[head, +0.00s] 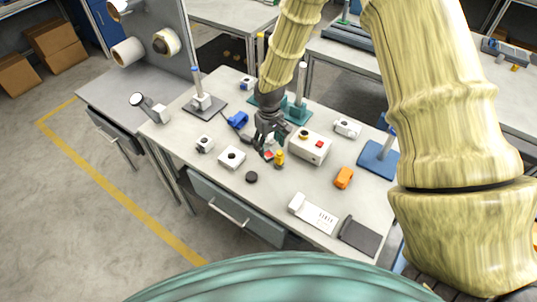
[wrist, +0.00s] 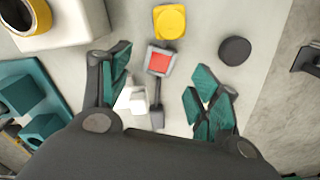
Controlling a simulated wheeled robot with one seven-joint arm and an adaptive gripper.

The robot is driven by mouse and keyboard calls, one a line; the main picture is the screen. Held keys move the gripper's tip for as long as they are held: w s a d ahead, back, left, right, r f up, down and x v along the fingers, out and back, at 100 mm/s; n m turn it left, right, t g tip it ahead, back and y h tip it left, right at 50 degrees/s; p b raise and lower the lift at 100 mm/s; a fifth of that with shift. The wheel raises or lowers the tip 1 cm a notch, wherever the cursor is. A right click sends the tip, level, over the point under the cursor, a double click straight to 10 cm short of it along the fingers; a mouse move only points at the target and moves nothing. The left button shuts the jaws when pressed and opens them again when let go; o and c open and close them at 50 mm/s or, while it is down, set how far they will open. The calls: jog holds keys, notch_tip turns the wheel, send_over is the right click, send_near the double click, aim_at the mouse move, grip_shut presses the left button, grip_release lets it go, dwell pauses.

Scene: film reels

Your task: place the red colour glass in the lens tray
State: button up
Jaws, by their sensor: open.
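The red colour glass (wrist: 161,60) is a small red square in a grey frame with a short dark handle, lying on the table in the wrist view. It also shows small in the head view (head: 268,156), just below my gripper (head: 268,143). In the wrist view my gripper (wrist: 162,88) is open, with the glass just beyond and between its teal-padded fingertips and the handle reaching back between the fingers. It holds nothing. A flat dark grey tray-like piece (head: 359,236) lies at the table's front right; I cannot tell for certain whether it is the lens tray.
A yellow piece (wrist: 169,20) stands close beyond the glass, and a black disc (wrist: 235,51) lies to its right. A small white piece (wrist: 131,97) is beside the left finger. An orange piece (head: 344,177) lies farther right.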

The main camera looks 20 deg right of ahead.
aim_at(268, 154)
jog(key=shift+w+a+f+p, duration=0.1)
jog(key=shift+w+f+p, duration=0.1)
jog(key=shift+f+p, duration=1.15)
jog(key=shift+f, duration=1.2)
jog(key=c, duration=1.1)
jog(key=shift+o, duration=0.2)
jog(key=shift+r, duration=0.1)
notch_tip(268, 154, up, 10)
jog(key=s+a+m+b, duration=0.2)
jog(key=a+m+b, duration=0.1)
jog(key=b, duration=0.3)
